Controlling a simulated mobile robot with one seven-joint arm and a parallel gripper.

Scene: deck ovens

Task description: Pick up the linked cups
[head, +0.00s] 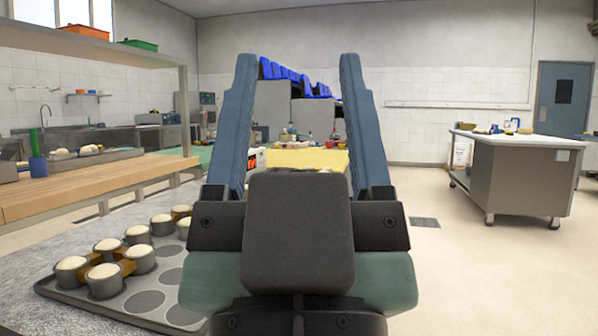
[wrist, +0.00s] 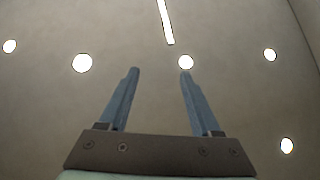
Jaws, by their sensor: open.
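The linked cups (head: 105,283) are grey cups with pale tops, joined by brown pieces. Several stand upright on a dark grey tray (head: 146,301) at the lower left of the head view. My gripper (head: 298,62) is open and empty, with its two blue fingers pointing up, to the right of the cups and apart from them. In the wrist view my gripper (wrist: 160,72) shows against the ceiling, with no cup in sight. My gripper's body hides the tray's right end and perhaps some cups.
The tray lies on a speckled grey counter (head: 30,313). A wooden-topped bench (head: 85,185) with a shelf above stands behind it at left. A steel table (head: 520,175) stands at far right. The floor (head: 470,270) on the right is clear.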

